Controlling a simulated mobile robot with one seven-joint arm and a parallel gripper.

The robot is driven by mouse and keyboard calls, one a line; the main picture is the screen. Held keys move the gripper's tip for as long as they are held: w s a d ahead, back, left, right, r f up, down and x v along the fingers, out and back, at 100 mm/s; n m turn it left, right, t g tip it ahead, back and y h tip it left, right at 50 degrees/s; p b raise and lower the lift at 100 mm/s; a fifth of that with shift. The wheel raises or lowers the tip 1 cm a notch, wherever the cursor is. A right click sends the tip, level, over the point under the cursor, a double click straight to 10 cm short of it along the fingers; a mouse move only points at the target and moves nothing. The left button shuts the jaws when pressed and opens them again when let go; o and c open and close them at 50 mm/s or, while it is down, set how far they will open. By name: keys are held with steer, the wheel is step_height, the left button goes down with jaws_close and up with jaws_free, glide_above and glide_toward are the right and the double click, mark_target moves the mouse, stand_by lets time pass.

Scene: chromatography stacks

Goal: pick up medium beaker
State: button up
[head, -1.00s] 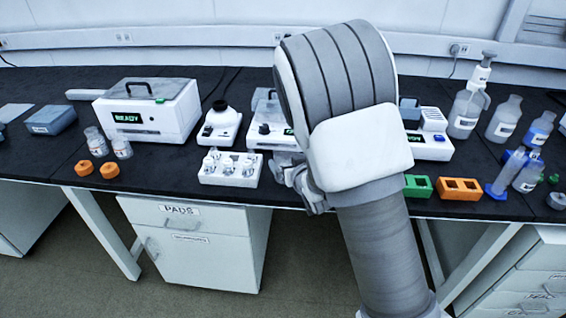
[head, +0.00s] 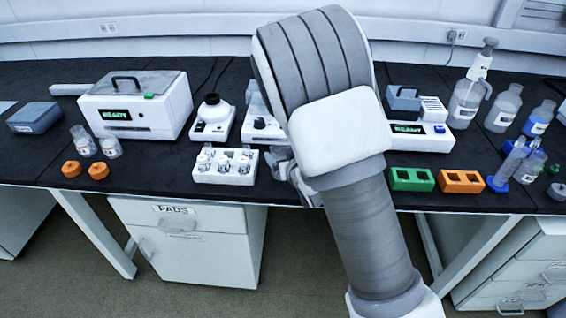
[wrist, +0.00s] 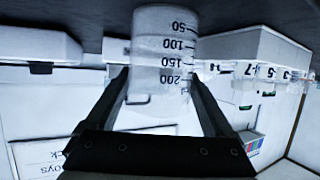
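The medium beaker (wrist: 160,62) is clear, with dark volume marks from 50 to 200. It stands between my fingers in the wrist view, which shows the scene upside down with the dark bench along the top. My gripper (wrist: 160,78) has its fingers spread, one on each side of the beaker. A narrow gap shows on the right side; contact on the left is hard to judge. In the head view my gripper (head: 288,178) is partly behind my arm at the bench's front edge, and the beaker is hidden there.
A white rack of small vials (head: 224,168) stands just left of my gripper. A green block (head: 411,179) and an orange block (head: 461,182) lie right of my arm. White instruments (head: 138,107) and bottles (head: 502,108) stand behind on the black bench (head: 150,160).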

steer(key=c, duration=0.9)
steer(key=shift+c, duration=0.3)
steer(key=shift+r, duration=0.2)
